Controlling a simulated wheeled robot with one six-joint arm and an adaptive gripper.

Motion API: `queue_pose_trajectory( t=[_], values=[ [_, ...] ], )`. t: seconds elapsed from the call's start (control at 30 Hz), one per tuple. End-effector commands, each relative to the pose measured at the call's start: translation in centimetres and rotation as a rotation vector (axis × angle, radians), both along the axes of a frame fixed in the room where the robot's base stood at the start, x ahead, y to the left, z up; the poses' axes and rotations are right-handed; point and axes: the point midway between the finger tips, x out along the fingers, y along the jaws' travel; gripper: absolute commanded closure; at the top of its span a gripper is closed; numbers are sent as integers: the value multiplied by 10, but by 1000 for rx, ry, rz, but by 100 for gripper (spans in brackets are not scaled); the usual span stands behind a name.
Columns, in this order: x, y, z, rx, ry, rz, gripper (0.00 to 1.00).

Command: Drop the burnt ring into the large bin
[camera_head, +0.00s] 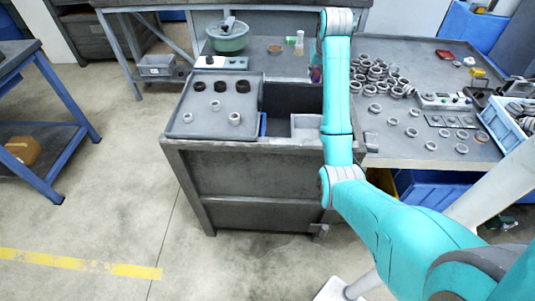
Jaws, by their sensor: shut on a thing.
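I cannot tell which, if any, is the burnt ring. A large blue bin (430,188) sits under the right table, partly covered by my arm. Another big blue container (462,28) stands at the upper right; I cannot tell which is the task's bin. My teal arm rises in front of the bench. My gripper and anything in it are hidden behind it.
Lighter rings (234,118) stand at the tray's front. A dark open recess (290,95) lies right of the tray. The right table (400,150) holds a heap of grey rings (375,75) and a blue crate (500,125).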

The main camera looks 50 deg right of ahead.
Motion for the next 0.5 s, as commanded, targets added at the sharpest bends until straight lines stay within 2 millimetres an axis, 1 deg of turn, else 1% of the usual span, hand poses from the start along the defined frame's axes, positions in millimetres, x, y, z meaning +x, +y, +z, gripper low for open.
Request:
queue_pose_trajectory(
  t=[0.03,0.2,0.4,0.5],
  values=[
    [0,0,-6,1,1,0,100],
    [0,0,-25,1,1,0,100],
    [0,0,-42,0,0,0,100],
    [0,0,-46,-1,-1,0,100]
  ],
)
